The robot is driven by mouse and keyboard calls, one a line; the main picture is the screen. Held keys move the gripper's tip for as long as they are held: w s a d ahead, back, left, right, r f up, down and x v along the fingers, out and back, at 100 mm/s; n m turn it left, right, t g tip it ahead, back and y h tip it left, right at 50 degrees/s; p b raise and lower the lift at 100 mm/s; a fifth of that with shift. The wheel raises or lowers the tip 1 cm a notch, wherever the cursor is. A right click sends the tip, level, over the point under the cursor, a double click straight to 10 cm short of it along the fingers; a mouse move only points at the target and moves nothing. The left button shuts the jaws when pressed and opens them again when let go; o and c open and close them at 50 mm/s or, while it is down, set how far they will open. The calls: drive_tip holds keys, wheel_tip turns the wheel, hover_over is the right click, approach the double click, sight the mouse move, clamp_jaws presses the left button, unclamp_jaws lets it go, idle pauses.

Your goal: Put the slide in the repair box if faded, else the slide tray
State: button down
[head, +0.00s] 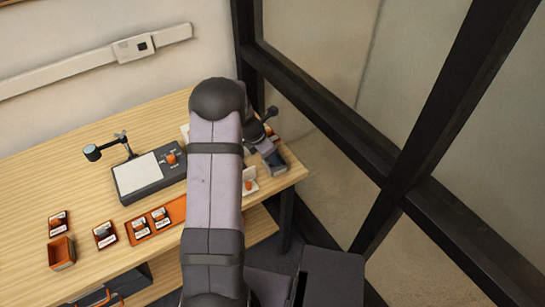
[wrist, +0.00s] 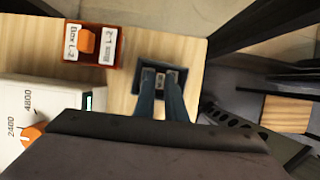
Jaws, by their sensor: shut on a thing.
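My gripper (wrist: 161,75) is shut on a small grey and white piece (wrist: 159,80), which looks like the slide; its picture face cannot be read. In the wrist view the fingers reach over a dark blue open box (wrist: 197,70), and the piece appears within its outline. I cannot tell whether it touches the floor of that box. In the head view the dark blue box (head: 277,163) is at the table's right end, and my arm partly hides the gripper. An orange open box (head: 62,253) stands at the table's left front. Neither box's label is readable.
A white device (wrist: 50,100) with an orange dial is nearby. A light panel (head: 143,172), an orange tray (head: 176,206) and loose slides (head: 105,235) lie further left. Dark window frames stand right.

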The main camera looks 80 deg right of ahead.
drive_tip(key=c, duration=1.7)
unclamp_jaws()
drive_tip(key=shift+r, duration=0.15)
wheel_tip(320, 180, up, 7)
drive_tip(key=p, duration=0.7)
